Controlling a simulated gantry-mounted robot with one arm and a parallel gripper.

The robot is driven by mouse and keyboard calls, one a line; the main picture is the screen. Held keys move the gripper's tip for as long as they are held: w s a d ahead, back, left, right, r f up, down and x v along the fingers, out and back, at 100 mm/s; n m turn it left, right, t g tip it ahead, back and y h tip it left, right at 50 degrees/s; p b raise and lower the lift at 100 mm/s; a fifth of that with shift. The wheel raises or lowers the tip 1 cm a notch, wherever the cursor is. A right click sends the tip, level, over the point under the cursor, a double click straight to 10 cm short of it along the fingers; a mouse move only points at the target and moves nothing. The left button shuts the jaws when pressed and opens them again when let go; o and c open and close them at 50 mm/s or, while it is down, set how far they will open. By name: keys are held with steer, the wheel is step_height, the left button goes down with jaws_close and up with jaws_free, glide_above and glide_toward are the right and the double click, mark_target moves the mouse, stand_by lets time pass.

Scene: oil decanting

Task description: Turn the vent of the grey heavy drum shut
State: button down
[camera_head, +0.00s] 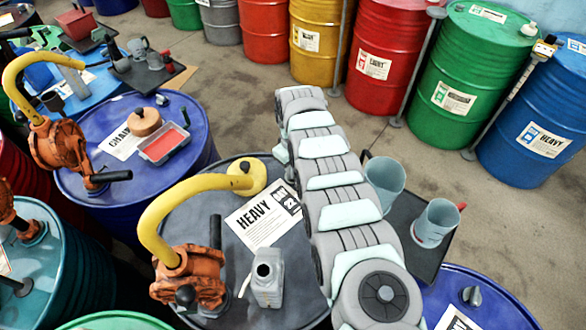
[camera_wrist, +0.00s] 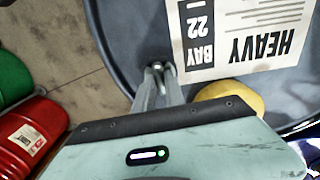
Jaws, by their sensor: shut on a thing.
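The grey heavy drum (camera_head: 215,205) stands in the middle of the head view, its dark lid carrying a white label (camera_head: 262,212) reading HEAVY, BAY 22. The lid also fills much of the wrist view (camera_wrist: 120,35), with the label upside down. The vent (camera_wrist: 157,66) is a small piece on the lid beside the label's BAY 22 end, mostly covered by my fingers. My gripper (camera_wrist: 158,72) is shut on it, fingertips close to the lid. In the head view my arm hides the vent and fingertips. I cannot tell the vent's turn angle.
An orange hand pump (camera_head: 190,270) with a yellow spout (camera_head: 165,205) and a grey jug (camera_head: 267,278) stand on the drum lid. The yellow piece (camera_wrist: 230,96) lies close to my gripper. A dark tray with mugs (camera_head: 437,222) is right of my arm. Other drums stand around.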

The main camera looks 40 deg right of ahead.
steer(key=shift+m+p, duration=0.3)
steer(key=m+p, duration=0.1)
steer(key=m, duration=0.1)
steer(key=shift+a+r+m+p, duration=0.1)
steer(key=shift+m+p, duration=0.2)
steer(key=shift+p, duration=0.1)
steer(key=shift+f+m, duration=0.2)
steer(key=shift+m, duration=1.8)
steer(key=m+b, duration=0.1)
steer(key=m, duration=0.2)
steer(key=shift+f+m+b, duration=0.1)
steer(key=shift+m+b, duration=1.45)
steer(key=shift+m, duration=0.75)
steer(key=c, duration=1.4)
jaws_free()
steer(key=shift+r, duration=0.2)
